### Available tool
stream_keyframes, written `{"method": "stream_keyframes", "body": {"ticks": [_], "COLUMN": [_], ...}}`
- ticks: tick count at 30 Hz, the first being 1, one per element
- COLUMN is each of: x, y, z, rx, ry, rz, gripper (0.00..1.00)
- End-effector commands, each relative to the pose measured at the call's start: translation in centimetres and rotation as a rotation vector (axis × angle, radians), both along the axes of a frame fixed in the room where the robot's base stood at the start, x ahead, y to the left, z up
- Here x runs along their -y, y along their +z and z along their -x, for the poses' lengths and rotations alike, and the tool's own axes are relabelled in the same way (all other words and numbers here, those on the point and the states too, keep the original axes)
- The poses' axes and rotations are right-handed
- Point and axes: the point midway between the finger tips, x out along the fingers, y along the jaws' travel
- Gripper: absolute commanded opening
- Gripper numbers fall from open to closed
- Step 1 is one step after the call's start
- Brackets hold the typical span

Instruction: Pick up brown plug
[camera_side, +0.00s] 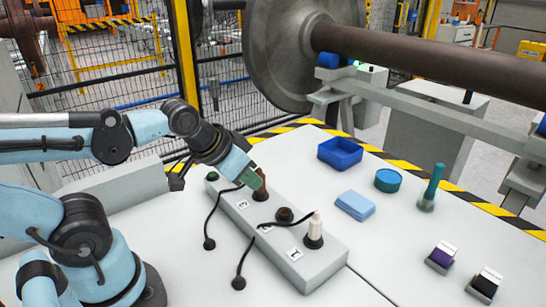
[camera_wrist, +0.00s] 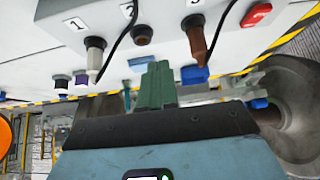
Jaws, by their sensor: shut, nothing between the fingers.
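The brown plug (camera_side: 261,190) stands in the socket marked 3 of the grey socket box (camera_side: 318,265), at the box's far end. In the wrist view the brown plug (camera_wrist: 198,40) and its dark cord show right of my fingers. My gripper (camera_side: 256,180) has green fingers and appears right beside the plug in the side view, partly covering it. In the wrist view my gripper (camera_wrist: 157,75) has its fingers together, empty, and apart from the plug in the picture. A white plug (camera_side: 315,225) stands in socket 1. Socket 2 (camera_side: 284,214) is empty.
Black cords lie over the box and table. A blue tray (camera_side: 340,153), a light blue block (camera_side: 355,205), a teal round container (camera_side: 388,180) and a teal upright tool (camera_side: 433,185) stand to the right. A wheelset (camera_side: 285,50) is behind.

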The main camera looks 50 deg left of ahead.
Motion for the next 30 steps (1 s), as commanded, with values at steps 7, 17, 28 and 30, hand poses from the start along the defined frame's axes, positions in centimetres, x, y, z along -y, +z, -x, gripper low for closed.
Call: {"method": "stream_keyframes", "body": {"ticks": [7, 17, 28, 30], "x": [0.0, 0.0, 0.0, 0.0], "y": [0.0, 0.0, 0.0, 0.0], "z": [0.0, 0.0, 0.0, 0.0], "rx": [0.0, 0.0, 0.0, 0.0], "ry": [0.0, 0.0, 0.0, 0.0], "rz": [0.0, 0.0, 0.0, 0.0], "gripper": [0.0, 0.23, 0.56, 0.56]}}
